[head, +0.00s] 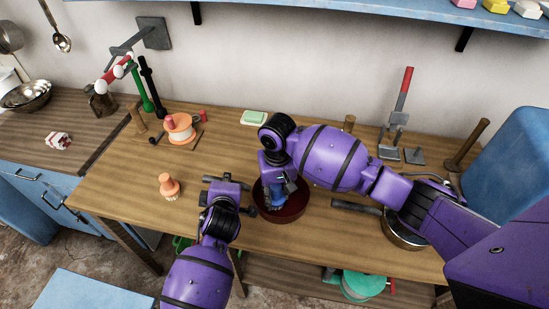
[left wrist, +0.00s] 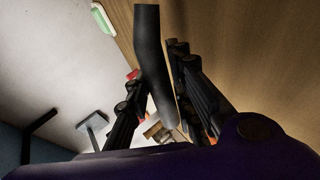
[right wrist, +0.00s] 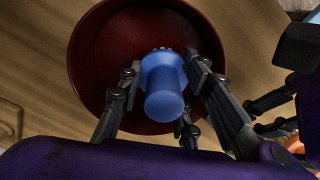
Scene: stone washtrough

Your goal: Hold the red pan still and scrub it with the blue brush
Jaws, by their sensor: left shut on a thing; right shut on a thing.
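The dark red pan (head: 293,212) stands on the wooden worktop, and its inside fills much of the right wrist view (right wrist: 95,60). My left gripper (head: 228,190) is at the pan's left side. In the left wrist view its fingers are shut around a dark handle (left wrist: 149,50). My right gripper (head: 272,190) is over the pan, shut on the blue brush (right wrist: 165,100). The brush (head: 276,200) points down into the pan, with a bit of pale bristle showing at its far end. I cannot tell whether the bristles touch the pan floor.
An orange-topped brush (head: 169,187) stands left of my left gripper. A steel pan (head: 405,238) sits under my right arm, near a blue box (head: 515,150).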

